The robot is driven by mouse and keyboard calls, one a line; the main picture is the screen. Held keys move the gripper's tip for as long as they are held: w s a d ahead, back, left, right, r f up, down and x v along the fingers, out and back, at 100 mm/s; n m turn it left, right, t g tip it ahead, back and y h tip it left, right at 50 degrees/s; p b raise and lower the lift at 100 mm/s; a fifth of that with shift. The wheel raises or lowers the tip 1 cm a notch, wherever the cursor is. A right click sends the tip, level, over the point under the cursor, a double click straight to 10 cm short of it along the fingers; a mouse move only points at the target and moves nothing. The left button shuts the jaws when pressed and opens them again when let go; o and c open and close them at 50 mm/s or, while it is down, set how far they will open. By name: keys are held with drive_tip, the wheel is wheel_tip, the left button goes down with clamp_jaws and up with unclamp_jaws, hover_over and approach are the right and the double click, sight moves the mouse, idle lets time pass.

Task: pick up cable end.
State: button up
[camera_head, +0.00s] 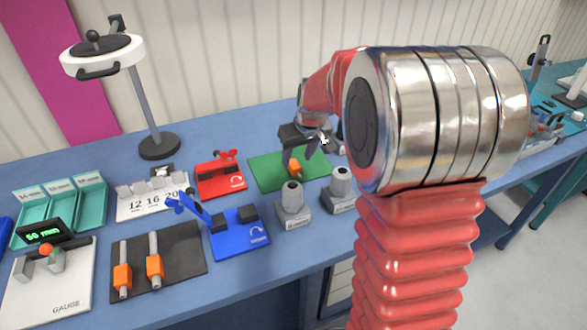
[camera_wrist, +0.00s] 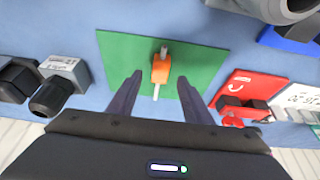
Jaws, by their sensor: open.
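One cable end, an orange block with grey pins (camera_head: 295,168), lies on the green mat (camera_head: 265,175). In the wrist view the orange cable end (camera_wrist: 160,70) lies near the middle of the green mat (camera_wrist: 212,62), with a pin at each end. My gripper (camera_head: 300,155) is above the mat; in the wrist view my gripper (camera_wrist: 158,80) is open, with one dark finger on each side of the cable end and a gap on both sides. Two more orange cable ends (camera_head: 123,277) (camera_head: 155,268) lie on the dark mat (camera_head: 190,252).
Two grey cylindrical fixtures (camera_head: 293,205) (camera_head: 340,190) stand in front of the green mat. A red clamp fixture (camera_head: 220,180) is left of it, and a blue one (camera_head: 240,232) nearer. Teal trays (camera_head: 60,208), a gauge (camera_head: 50,285) and a lamp-like stand (camera_head: 158,145) are at left.

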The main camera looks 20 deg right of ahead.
sight(294, 164)
drive_tip(key=shift+x, duration=2.65)
drive_tip(key=shift+w, duration=0.1)
drive_tip(key=shift+r, duration=0.1)
drive_tip(key=shift+c, duration=0.3)
clamp_jaws()
